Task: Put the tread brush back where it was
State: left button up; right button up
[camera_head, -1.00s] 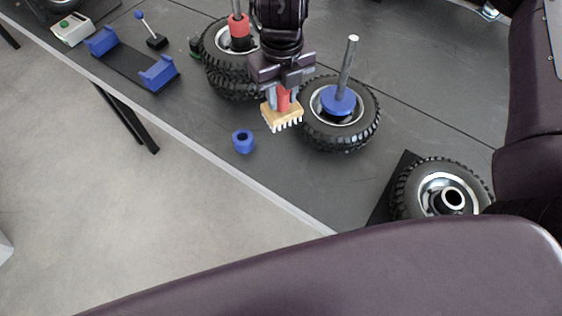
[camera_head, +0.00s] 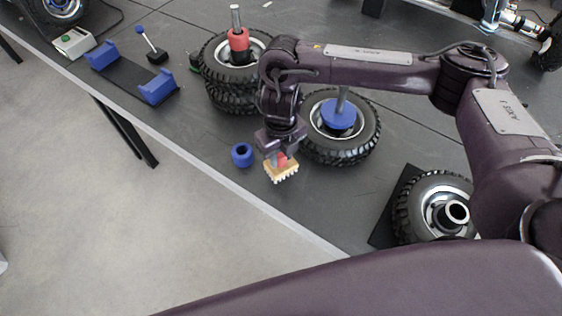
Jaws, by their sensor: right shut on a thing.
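The tread brush (camera_head: 283,172) has a tan block with white bristles facing down and a red handle. My right gripper (camera_head: 278,158) is shut on its red handle. The brush is at the front part of the dark table, right of a blue ring and in front of the tyre with the blue hub. I cannot tell whether the bristles touch the table. My left gripper is not in view.
The blue ring (camera_head: 242,155) lies close left of the brush. A tyre with a blue hub and post (camera_head: 340,140), stacked tyres with a red hub (camera_head: 232,85) and a tyre on a black plate (camera_head: 435,205) stand around. A blue cradle (camera_head: 158,88) is at left.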

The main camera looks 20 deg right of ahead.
aim_at(281, 163)
notch_tip(281, 163, down, 3)
jog(key=shift+s+r+b, duration=0.1)
jog(key=shift+b, duration=0.2)
jog(key=shift+f, duration=0.3)
jog(key=shift+f, duration=0.1)
jog(key=o, duration=0.9)
jog(key=shift+o, duration=0.2)
